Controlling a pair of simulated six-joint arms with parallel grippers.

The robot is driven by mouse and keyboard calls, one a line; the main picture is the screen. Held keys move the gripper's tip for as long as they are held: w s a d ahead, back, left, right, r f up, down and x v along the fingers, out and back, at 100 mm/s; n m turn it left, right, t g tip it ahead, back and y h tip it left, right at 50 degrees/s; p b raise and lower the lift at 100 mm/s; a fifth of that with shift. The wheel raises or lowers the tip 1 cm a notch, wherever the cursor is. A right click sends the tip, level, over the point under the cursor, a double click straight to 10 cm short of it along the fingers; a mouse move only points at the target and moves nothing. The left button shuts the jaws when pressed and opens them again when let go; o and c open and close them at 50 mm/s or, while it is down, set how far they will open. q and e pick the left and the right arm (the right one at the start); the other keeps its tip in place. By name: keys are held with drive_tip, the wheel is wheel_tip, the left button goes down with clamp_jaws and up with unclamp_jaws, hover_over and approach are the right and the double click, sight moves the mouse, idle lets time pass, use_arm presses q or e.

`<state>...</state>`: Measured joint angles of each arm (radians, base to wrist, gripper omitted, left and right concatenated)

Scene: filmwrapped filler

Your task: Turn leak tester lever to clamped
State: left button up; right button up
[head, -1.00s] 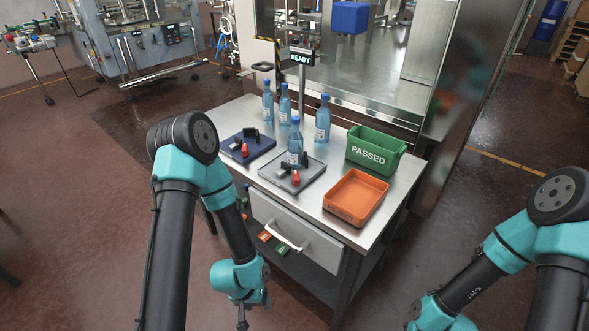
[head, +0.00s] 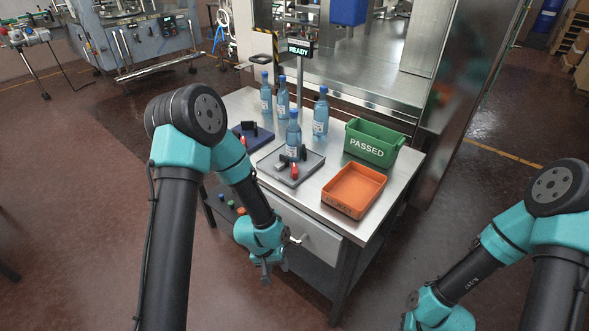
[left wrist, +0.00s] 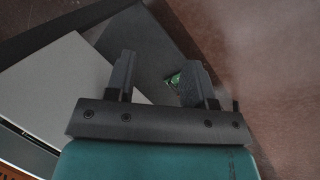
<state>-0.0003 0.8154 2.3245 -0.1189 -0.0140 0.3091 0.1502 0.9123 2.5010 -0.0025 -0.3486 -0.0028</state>
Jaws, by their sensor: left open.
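A grey fixture plate (head: 309,170) lies on the metal table with a blue bottle (head: 293,140) upright on it. A red-tipped lever (head: 295,172) and a dark clamp part stand beside the bottle. A dark blue fixture (head: 262,143) with another red-tipped part (head: 243,140) is to its left, partly hidden by my left arm. I cannot tell which fixture is the leak tester. My left gripper (head: 266,276) hangs open and empty in front of the drawer, below the tabletop; its spread fingers show in the left wrist view (left wrist: 158,76). My right gripper's fingers are out of frame.
A green PASSED bin (head: 372,146) and an orange tray (head: 354,190) stand at the table's right. Several bottles stand at the back near a READY display (head: 300,48). The drawer front (head: 318,238) has a protruding handle beside my left gripper.

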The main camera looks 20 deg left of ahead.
use_arm(q)
drive_tip(key=w+d+r+y, duration=0.1)
drive_tip(key=w+d+r, duration=0.4)
drive_tip(key=w+r, duration=0.5)
wheel_tip(320, 180, up, 24)
drive_tip(key=n+y, duration=0.2)
drive_tip(key=y, duration=0.1)
hover_over(295, 168)
drive_tip(key=shift+a+r, duration=0.1)
drive_tip(key=shift+r, duration=0.1)
wheel_tip(295, 168, down, 17)
drive_tip(key=shift+f, duration=0.2)
clamp_jaws()
